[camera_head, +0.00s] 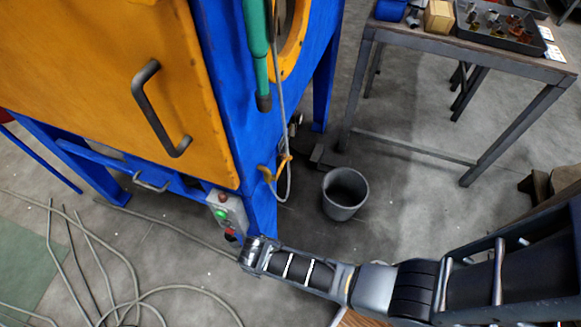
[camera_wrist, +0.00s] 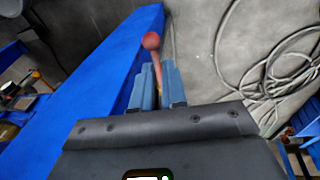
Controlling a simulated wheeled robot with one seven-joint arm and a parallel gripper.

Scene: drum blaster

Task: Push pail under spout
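The grey pail (camera_head: 345,193) stands upright and open-topped on the concrete floor, right of the blue machine leg. A dark pipe-like part (camera_head: 325,156), perhaps the spout, juts from the machine just behind and left of the pail's rim. My gripper (camera_head: 241,250) is low by the machine's front corner, left of the pail and apart from it. In the wrist view, my gripper's blue fingers (camera_wrist: 158,82) have a narrow gap. A red ball-topped lever (camera_wrist: 150,41) shows between them; whether they grip its stem is unclear. The pail's inside is dark.
A control box (camera_head: 227,213) with a green button is on the machine's corner. A hose (camera_head: 283,150) hangs near a yellow handle. Loose cables (camera_head: 130,285) lie on the floor at left. A metal table (camera_head: 470,50) stands at back right. Floor right of the pail is clear.

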